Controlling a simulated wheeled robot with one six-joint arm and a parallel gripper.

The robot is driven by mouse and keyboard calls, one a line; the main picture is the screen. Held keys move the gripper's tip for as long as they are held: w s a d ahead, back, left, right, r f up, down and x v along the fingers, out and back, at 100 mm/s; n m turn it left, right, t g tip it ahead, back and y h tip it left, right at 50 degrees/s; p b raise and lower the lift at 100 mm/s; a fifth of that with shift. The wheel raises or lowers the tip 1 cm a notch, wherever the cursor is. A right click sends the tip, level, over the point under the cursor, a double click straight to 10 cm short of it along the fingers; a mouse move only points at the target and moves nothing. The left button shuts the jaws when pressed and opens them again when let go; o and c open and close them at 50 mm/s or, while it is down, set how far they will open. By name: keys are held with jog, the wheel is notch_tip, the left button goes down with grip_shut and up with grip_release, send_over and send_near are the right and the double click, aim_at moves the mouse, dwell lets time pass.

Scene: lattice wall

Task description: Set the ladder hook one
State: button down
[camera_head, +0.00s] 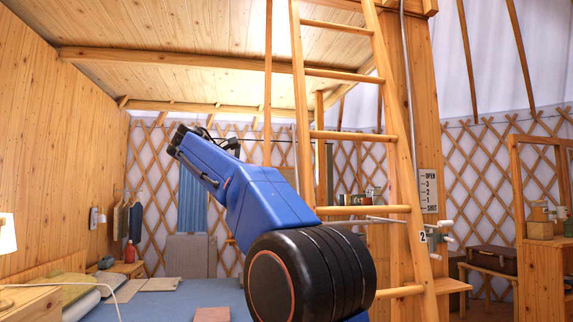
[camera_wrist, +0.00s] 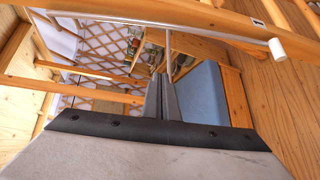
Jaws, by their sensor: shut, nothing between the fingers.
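A thin grey rod (camera_head: 385,218) shows near a rung. In the wrist view, a grey metal rod (camera_wrist: 185,27) runs across the top along a wooden beam and ends in a white cylindrical grip (camera_wrist: 277,48). I cannot tell surely which part is the ladder hook. My gripper (camera_wrist: 161,78) has its grey fingers together and holds nothing. A thin upright bar shows behind its tips; contact cannot be told. The head view does not show the fingers clearly.
A post right of the ladder carries a scale plate (camera_head: 429,190) reading OPEN to SHUT, with a crank (camera_head: 440,237) below it. A blue-topped bed or platform (camera_head: 185,300) lies lower left. A bench with a case (camera_head: 491,260) and a wooden cabinet (camera_head: 543,245) stand right.

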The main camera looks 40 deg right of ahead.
notch_tip(320, 180, up, 5)
jog(key=d+m+g+h, duration=0.1)
jog(key=d+g, duration=0.1)
jog(key=s+d, duration=0.3)
jog(key=d, duration=0.5)
jog(key=shift+d, duration=0.2)
dwell(0.4)
jog(key=shift+s+a+r, duration=0.15)
jog(key=shift+s+a, duration=0.1)
jog(key=shift+s, duration=0.2)
jog(key=shift+s+a+r, duration=0.15)
jog(key=shift+s+a, duration=0.1)
jog(key=shift+s, duration=0.2)
